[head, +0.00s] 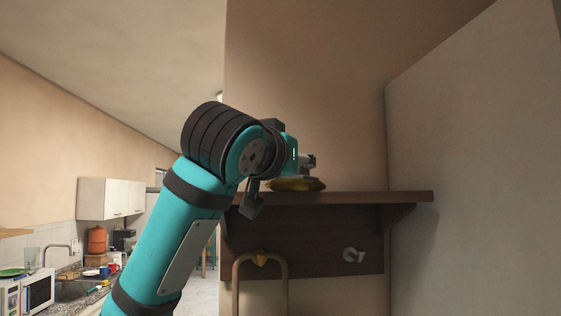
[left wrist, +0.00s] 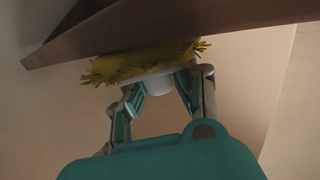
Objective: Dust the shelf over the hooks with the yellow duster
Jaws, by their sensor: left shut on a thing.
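The yellow duster (head: 296,184) lies along the top of the brown wooden shelf (head: 400,197), near its middle, and appears to touch it. My left gripper (head: 308,161) is above the duster, reaching over the shelf from the left. In the left wrist view the fingers of my left gripper (left wrist: 158,86) are shut on the pale handle of the yellow duster (left wrist: 140,63). Its fringed head is against or very close to the shelf (left wrist: 150,27). A metal hook (head: 354,254) is on the board below the shelf. My right gripper is not in view.
A pale wall (head: 470,150) closes the right side. A kitchen counter (head: 75,287) is at the far left. The shelf's right part is bare.

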